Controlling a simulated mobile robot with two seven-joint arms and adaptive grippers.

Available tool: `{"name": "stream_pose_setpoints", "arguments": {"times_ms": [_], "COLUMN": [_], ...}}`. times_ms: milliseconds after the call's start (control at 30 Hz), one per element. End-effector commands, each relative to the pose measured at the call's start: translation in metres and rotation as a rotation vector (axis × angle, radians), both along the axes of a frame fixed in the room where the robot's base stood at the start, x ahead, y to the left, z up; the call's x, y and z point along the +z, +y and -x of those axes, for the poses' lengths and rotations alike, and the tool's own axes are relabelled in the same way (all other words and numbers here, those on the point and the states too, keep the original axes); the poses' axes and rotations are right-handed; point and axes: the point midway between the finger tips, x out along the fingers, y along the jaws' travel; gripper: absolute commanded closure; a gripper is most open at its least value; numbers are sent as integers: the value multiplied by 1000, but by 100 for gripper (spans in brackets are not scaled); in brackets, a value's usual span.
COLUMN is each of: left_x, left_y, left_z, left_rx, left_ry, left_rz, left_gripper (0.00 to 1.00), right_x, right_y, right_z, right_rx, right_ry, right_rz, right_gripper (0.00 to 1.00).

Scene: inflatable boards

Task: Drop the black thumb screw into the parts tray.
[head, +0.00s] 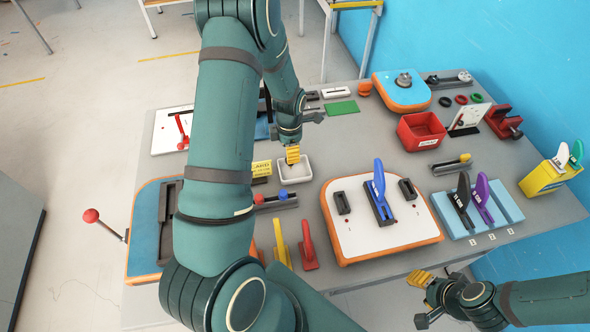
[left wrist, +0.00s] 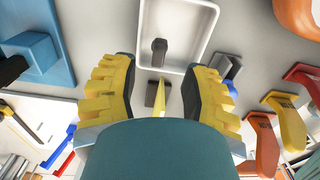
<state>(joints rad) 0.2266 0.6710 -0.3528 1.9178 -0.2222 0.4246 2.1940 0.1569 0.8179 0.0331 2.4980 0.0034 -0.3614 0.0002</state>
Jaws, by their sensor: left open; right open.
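The white parts tray (head: 296,179) stands on the grey table left of the centre board. In the left wrist view the tray (left wrist: 203,38) lies just beyond my fingertips. A small dark piece, which looks like the black thumb screw (left wrist: 158,50), shows inside the tray's walls; I cannot tell if it rests on the floor of the tray. I cannot make it out in the head view. My left gripper (head: 292,154) is above the tray, its yellow fingers (left wrist: 158,80) apart with nothing between them. My right gripper (head: 422,298) is open and empty at the table's front edge.
A yellow card (head: 261,168) on a dark stand is left of the tray. A white board with a blue lever (head: 379,182), red and yellow handles (head: 308,246), and a red bin (head: 421,131) stand nearby. My left arm hides part of the left side.

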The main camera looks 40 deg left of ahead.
Motion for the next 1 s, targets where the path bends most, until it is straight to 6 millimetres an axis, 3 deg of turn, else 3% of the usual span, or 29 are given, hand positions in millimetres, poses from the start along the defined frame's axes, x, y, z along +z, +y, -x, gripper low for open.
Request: {"name": "stream_pose_setpoints", "arguments": {"times_ms": [133, 267, 700, 1000], "left_x": [5, 21, 103, 120], "left_y": [0, 0, 0, 0], "left_z": [0, -1, -1, 0], "left_rx": [-1, 1, 0, 0], "left_ry": [-1, -3, -4, 0], "left_rz": [-2, -1, -1, 0], "left_gripper": [54, 54, 54, 54], "right_x": [0, 0, 0, 0], "right_y": [0, 0, 0, 0], "right_z": [0, 0, 0, 0], "right_rx": [0, 0, 0, 0], "right_ry": [-1, -1, 0, 0], "right_rz": [0, 0, 0, 0], "right_gripper": [53, 53, 53, 53]}}
